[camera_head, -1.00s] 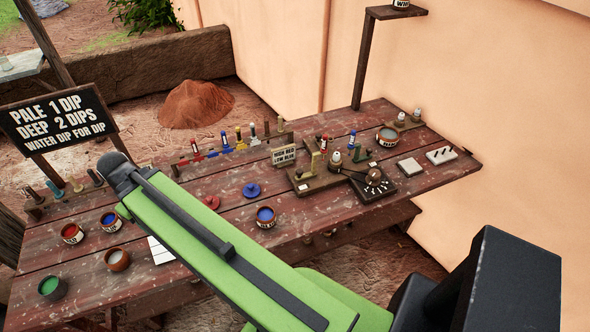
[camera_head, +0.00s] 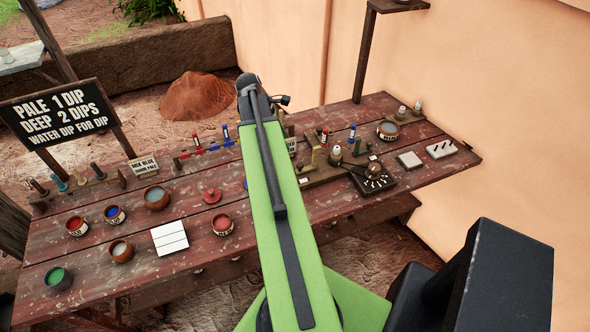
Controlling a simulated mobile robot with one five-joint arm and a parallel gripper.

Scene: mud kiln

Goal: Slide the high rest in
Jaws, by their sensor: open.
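My gripper (camera_head: 283,100) is at the far end of my raised green arm, over the back of the table. Only a small dark part shows, with nothing seen in it; its fingers are mostly hidden. To its lower right, on a wooden stand (camera_head: 325,174), is a tall yellow-green bracket (camera_head: 311,159), which looks like the high rest. A lower dark green bracket (camera_head: 357,148) stands right of it. My arm covers most of the small rest sign (camera_head: 291,146). My gripper is apart from both brackets.
A black dial with a knobbed lever (camera_head: 372,179) sits right of the stand. A bowl (camera_head: 387,130), white blocks (camera_head: 410,160) and small bottles are farther right. Paint pots, including a red one (camera_head: 222,224), and a white tile (camera_head: 169,238) are left of my arm.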

